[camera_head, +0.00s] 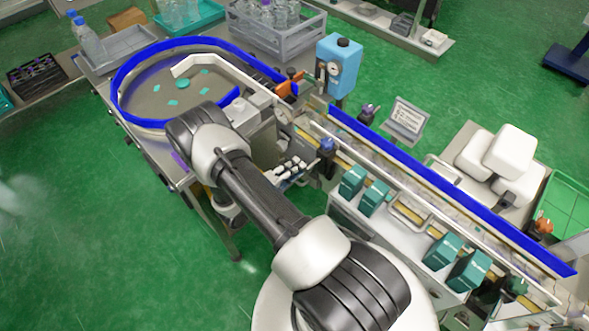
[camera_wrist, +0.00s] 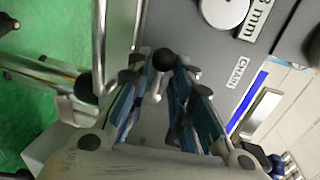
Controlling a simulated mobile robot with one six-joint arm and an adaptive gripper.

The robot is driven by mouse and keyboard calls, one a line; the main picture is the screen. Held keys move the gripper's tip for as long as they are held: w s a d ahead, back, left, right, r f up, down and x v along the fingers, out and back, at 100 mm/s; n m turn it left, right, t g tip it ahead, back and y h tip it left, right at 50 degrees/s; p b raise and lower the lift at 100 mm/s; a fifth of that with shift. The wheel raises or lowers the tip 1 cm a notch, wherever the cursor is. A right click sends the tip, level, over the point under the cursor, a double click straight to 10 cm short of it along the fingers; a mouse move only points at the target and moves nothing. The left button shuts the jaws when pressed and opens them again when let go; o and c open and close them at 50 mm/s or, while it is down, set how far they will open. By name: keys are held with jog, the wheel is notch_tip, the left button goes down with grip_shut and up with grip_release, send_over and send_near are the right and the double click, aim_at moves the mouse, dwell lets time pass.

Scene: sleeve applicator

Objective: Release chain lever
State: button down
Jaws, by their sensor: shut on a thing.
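In the wrist view, the chain lever (camera_wrist: 165,58) shows as a round black knob on a short metal stem. A white label reading CHAIN (camera_wrist: 240,90) is on the grey panel (camera_wrist: 216,62) beside it. My gripper (camera_wrist: 162,76) reaches up from the bottom of the wrist view, with its blue-padded fingers on both sides of the lever. It is shut on the lever, around the knob end. The lower stem is partly hidden by the fingers. In the head view, my arm hides the lever and most of the gripper.
A round feed table with a blue rim (camera_head: 117,75) stands at upper left. A conveyor with a blue rail (camera_head: 440,180) runs to lower right, with teal blocks (camera_head: 352,181) along it. In the wrist view, a bent metal rail (camera_wrist: 100,40) is close left of the gripper.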

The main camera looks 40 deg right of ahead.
jog(key=shift+f+n, duration=0.2)
jog(key=shift+n, duration=0.2)
jog(key=c, duration=1.7)
grip_release()
jog(key=shift+a, duration=0.1)
jog(key=v, duration=1.2)
jog(key=shift+r, duration=0.1)
